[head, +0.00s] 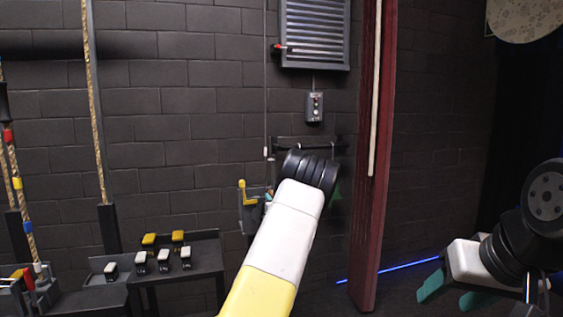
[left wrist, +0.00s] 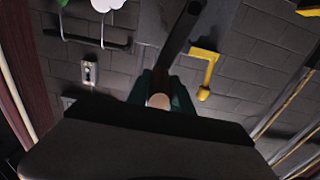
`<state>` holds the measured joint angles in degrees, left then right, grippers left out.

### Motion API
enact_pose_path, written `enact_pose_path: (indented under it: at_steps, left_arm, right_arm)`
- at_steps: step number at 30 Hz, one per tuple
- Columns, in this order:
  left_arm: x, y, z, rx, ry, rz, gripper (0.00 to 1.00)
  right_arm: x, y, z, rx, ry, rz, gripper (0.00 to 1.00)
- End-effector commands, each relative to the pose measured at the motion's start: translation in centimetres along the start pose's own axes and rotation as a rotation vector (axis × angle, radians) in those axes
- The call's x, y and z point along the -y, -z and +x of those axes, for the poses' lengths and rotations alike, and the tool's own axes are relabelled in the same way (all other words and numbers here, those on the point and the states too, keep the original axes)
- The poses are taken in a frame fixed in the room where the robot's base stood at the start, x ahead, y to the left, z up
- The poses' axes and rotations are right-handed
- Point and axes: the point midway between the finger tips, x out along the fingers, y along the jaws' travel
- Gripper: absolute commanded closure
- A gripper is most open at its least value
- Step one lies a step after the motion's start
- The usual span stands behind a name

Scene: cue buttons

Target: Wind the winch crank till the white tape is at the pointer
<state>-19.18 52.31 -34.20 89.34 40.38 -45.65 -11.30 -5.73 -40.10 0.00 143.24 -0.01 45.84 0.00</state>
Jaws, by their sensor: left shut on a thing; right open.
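My left gripper (left wrist: 161,92) is shut on the pale round end of the crank handle (left wrist: 159,101), seen between its green fingers in the left wrist view. The dark crank arm (left wrist: 178,38) runs up from there. In the head view my left forearm and black wrist hide this gripper and most of the winch. A thin vertical line (head: 265,80) hangs above the winch, with a small pale piece (head: 265,152) near its lower end; I cannot tell whether this is the white tape. I cannot make out the pointer. My right gripper (head: 452,296) is open and empty at the lower right.
A yellow bent lever (head: 247,193) sticks out left of my wrist; it also shows in the left wrist view (left wrist: 206,70). A grey switch box (head: 314,106) and louvred panel (head: 315,35) are on the wall. A red upright panel (head: 373,150) stands right. Button stands (head: 205,262) are left.

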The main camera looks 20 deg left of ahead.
Motion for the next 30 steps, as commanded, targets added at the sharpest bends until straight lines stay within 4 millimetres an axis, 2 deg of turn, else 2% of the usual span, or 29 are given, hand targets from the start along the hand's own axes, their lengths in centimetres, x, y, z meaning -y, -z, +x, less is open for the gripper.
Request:
enact_pose_path:
  at_steps: [1,3,16,24,30]
  left_arm:
    - [-1.1,-1.1,-0.3,0.018,-0.007,0.003,1.0]
    - [-1.7,-1.2,-0.3,0.018,-0.006,0.004,1.0]
    - [-2.3,-1.5,-0.3,0.019,-0.004,0.004,1.0]
    - [-5.3,-4.0,-0.3,0.021,-0.003,0.005,1.0]
    - [-6.1,-4.6,-0.2,0.02,0.0,0.004,1.0]
  right_arm:
    - [0.0,0.0,0.0,0.0,0.0,0.0,0.45]
    - [0.0,0.0,0.0,0.0,0.0,0.0,0.45]
    - [0.0,0.0,0.0,0.0,0.0,0.0,0.45]
    - [0.0,0.0,0.0,0.0,0.0,0.0,0.45]
    - [0.0,0.0,0.0,0.0,0.0,0.0,0.45]
